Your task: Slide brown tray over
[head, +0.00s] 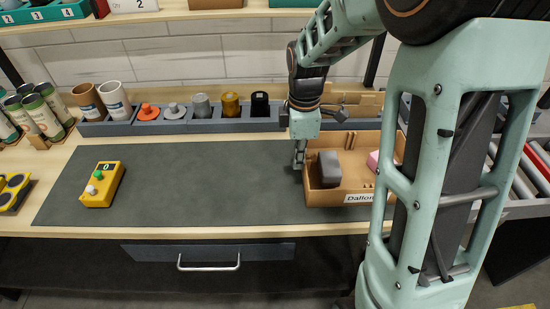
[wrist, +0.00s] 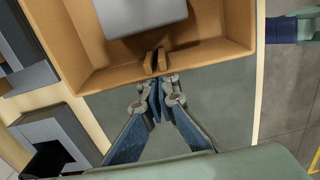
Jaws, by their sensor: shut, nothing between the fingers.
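The brown tray (head: 352,168) sits at the right end of the dark grey work mat, with a white label on its front wall. It holds a grey block (head: 328,169) and a pink item (head: 373,160). My gripper (head: 299,163) is down at the tray's left side, shut and empty. In the wrist view the closed fingertips (wrist: 158,88) are beside the tray's wall (wrist: 105,72), by a small brown tab (wrist: 155,61). I cannot tell whether they touch it. My arm hides the tray's right end in the head view.
The grey mat (head: 190,180) is clear left of the tray, apart from a yellow button box (head: 102,184). A grey rack (head: 150,127) with several coloured items runs along the back. Rollers (head: 532,168) lie at the right. Several cans (head: 42,115) stand at the back left.

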